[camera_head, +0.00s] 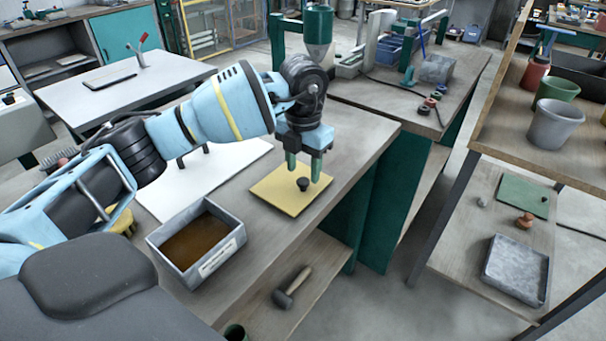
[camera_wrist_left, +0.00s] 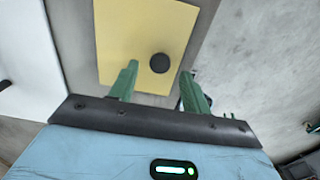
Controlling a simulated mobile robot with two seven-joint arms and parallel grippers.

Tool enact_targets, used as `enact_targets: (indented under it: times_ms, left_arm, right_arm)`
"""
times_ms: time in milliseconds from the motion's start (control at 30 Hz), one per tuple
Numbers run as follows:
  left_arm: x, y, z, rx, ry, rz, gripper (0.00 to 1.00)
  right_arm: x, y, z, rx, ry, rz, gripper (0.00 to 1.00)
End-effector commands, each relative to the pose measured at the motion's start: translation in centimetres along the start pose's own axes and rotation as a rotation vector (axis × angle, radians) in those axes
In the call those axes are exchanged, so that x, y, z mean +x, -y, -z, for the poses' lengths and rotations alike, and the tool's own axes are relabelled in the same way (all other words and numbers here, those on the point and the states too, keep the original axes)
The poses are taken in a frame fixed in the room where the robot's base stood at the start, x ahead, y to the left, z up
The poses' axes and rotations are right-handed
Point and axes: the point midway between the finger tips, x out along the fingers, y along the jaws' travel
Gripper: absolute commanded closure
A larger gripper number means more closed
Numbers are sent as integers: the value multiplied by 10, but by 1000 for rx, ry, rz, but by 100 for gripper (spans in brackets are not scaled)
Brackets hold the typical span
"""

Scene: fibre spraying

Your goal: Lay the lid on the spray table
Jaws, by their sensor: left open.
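The lid is a flat yellow square plate (camera_head: 278,197) with a round black knob (camera_head: 303,184). It appears to lie flat on the wooden table (camera_head: 338,190), near its right edge; I cannot tell for certain that it touches the wood. My left gripper (camera_head: 304,170) points down over the lid, its green fingers apart around or just above the knob. In the left wrist view the lid (camera_wrist_left: 125,40) and its knob (camera_wrist_left: 159,62) show beyond the open fingers (camera_wrist_left: 160,82). The knob lies between the finger lines, and contact is not visible. My right gripper is out of view.
A grey box (camera_head: 166,247) with brown contents and a white label stands on the table at front left. A white sheet (camera_head: 235,156) lies behind it. A hammer (camera_head: 291,288) rests on the lower shelf. A shelf with pots (camera_head: 556,125) stands at right.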

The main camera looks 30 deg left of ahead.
Motion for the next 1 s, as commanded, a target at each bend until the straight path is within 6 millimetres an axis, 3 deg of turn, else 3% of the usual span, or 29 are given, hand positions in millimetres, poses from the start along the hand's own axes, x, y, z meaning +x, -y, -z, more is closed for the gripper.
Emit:
enact_targets:
  times_ms: [200,400,600,1000]
  left_arm:
    - [-47,0,-1,0,4,0,52]
    - [-77,0,-1,1,2,0,52]
    - [-90,0,0,1,-1,0,52]
    - [-90,0,0,1,-1,1,52]
  right_arm:
    - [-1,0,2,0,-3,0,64]
    - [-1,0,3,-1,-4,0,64]
    - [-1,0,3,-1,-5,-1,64]
    - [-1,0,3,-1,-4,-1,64]
